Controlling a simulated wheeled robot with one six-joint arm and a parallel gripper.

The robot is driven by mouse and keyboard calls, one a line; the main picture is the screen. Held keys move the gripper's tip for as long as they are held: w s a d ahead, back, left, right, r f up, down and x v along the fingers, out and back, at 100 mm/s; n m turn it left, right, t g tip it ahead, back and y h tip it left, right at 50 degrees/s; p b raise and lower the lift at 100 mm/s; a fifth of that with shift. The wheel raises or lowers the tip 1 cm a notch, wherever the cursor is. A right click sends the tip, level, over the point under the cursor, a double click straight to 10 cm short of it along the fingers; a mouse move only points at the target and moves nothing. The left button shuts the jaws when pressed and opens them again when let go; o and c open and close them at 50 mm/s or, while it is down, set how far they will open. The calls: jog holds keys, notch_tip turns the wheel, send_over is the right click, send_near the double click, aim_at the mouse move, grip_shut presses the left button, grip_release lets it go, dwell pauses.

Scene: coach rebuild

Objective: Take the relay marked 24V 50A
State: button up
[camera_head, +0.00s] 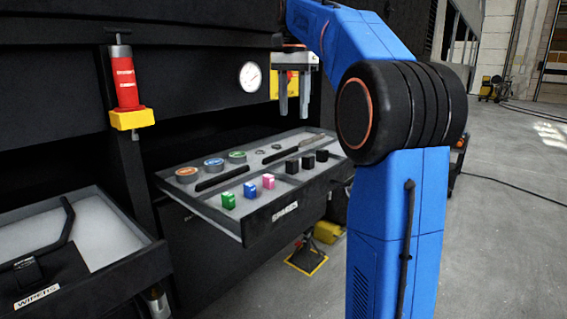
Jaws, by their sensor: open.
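Three small black blocks (308,162) stand in a row on the right side of an open drawer (232,222). They look like relays, but no marking on them is readable, so I cannot tell which is 24V 50A. My gripper (294,108) hangs above the far right part of the drawer, fingers pointing down. Its two grey fingers are apart with nothing between them. It is clear of the blocks.
The drawer also holds green, blue and pink blocks (249,190), round tins (214,166) and dark strips (222,179). A second open drawer (115,282) labelled WIPERS is at lower left. A red canister (125,85) and a gauge (250,77) are on the dark cabinet.

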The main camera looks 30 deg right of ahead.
send_near(292, 160)
notch_tip(292, 160, down, 10)
jog(key=shift+f, duration=0.15)
jog(key=c, duration=1.1)
